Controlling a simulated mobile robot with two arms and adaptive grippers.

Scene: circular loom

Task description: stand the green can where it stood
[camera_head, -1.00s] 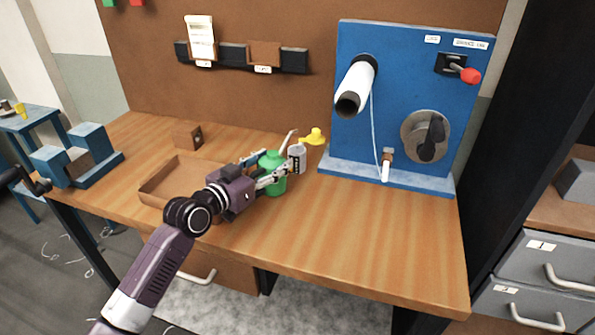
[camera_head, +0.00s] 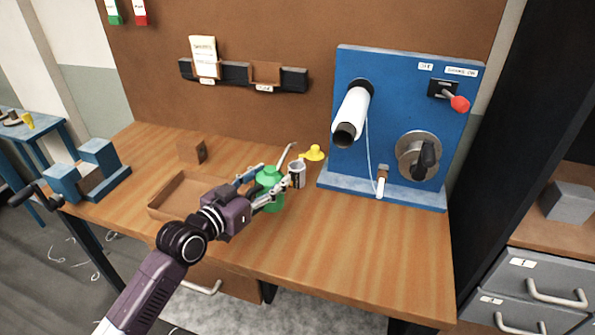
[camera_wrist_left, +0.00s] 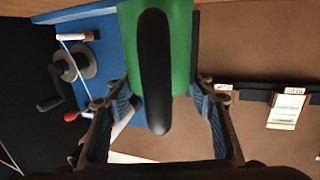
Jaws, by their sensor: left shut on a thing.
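The green can (camera_head: 268,186), with a long pale spout, is on or just over the middle of the wooden workbench; I cannot tell whether its base touches the wood. My left gripper (camera_head: 270,190) is shut on it, with its fingers on either side of the can. In the left wrist view the can's green body (camera_wrist_left: 181,50) and its black handle (camera_wrist_left: 155,70) fill the space between the fingers of my left gripper (camera_wrist_left: 165,105). The can looks upright in the head view. My right gripper is not in view.
A small grey cup (camera_head: 297,175) and a yellow object (camera_head: 314,153) are close to the can on its right. A shallow brown tray (camera_head: 165,203) lies left, partly behind my arm. The blue machine (camera_head: 388,100) stands at right. The front right bench top (camera_head: 370,250) is clear.

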